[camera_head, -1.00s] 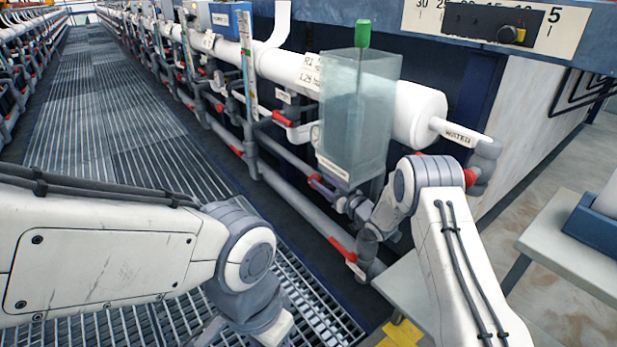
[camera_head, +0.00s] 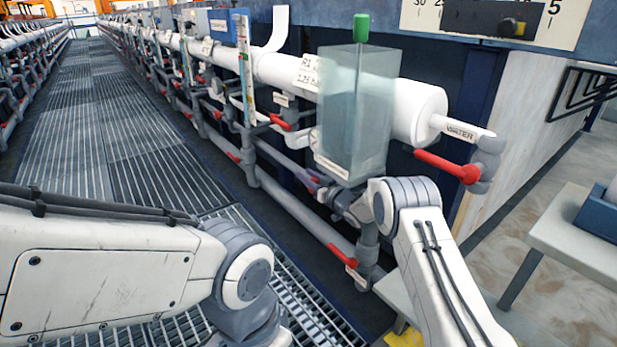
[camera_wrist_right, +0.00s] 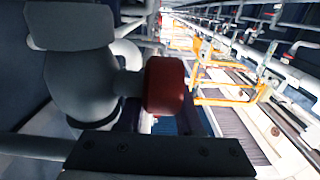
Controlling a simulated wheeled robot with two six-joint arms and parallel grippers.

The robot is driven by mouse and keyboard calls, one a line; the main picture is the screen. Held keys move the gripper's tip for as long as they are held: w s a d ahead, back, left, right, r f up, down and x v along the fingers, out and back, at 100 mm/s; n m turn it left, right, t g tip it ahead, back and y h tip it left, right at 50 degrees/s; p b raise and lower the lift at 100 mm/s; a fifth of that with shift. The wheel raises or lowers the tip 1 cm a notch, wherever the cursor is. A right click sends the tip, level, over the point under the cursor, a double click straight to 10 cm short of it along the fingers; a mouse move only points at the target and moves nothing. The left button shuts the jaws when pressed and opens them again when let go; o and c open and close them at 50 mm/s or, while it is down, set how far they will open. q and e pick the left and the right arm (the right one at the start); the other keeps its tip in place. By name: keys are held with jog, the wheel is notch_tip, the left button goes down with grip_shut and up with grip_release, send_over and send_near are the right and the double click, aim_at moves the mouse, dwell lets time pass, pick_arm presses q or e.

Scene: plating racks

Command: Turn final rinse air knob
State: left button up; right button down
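My right arm reaches from the lower right to the pipework below the clear tank, and its gripper (camera_head: 345,207) is small and partly hidden among grey fittings in the head view. A purple handle (camera_head: 312,182) shows just left of it. In the right wrist view a dark red knob (camera_wrist_right: 165,86) on a grey valve body (camera_wrist_right: 80,75) stands close beyond the dark plate of my gripper (camera_wrist_right: 160,155). I cannot tell whether the fingers touch it. No label reading final rinse air is legible. My left arm crosses the lower left; its gripper is out of frame.
A clear tank (camera_head: 355,110) with a green top stands above my right wrist. A red lever (camera_head: 440,165) sits by the WATER pipe (camera_head: 465,130). Another red lever (camera_head: 342,256) is below. A grey table (camera_head: 575,235) stands at right; the grated aisle is clear.

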jog(key=b, duration=0.1)
jog(key=t+y+b, duration=0.1)
jog(key=t+b, duration=0.1)
jog(key=shift+s+d+r+y, duration=0.2)
jog(key=shift+d+r+y, duration=0.05)
jog(key=shift+r+y, duration=0.1)
jog(key=c, duration=0.8)
grip_release()
jog(key=shift+c, duration=0.2)
